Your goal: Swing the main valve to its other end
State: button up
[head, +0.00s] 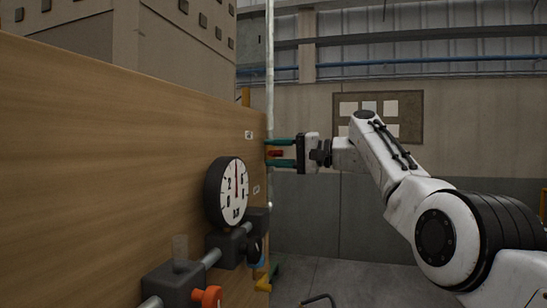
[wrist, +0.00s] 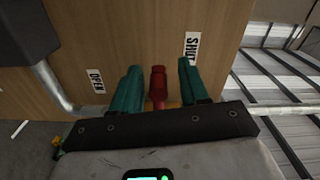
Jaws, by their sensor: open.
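A red valve handle (wrist: 157,88) stands between the two teal fingers of my gripper (wrist: 159,66) in the wrist view. A gap shows on each side of it, so the fingers straddle it without visible contact. An OPEN label (wrist: 95,80) is on the wooden panel to the left, and a SHUT label (wrist: 191,45) is just beyond the right finger. In the head view, my gripper (head: 268,152) is open at the panel's far edge, with the red handle (head: 277,154) between its fingers. The handle's base is hidden behind my gripper.
The wooden panel (head: 110,150) carries a round gauge (head: 237,192), dark valve blocks on a grey pipe, and an orange knob (head: 207,297). A grey pipe (wrist: 52,85) and dark block (wrist: 25,30) are left in the wrist view. Floor right of the panel looks mostly clear.

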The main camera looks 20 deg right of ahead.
jog(key=b+v, duration=0.7)
jog(key=v, duration=0.3)
dwell(0.4)
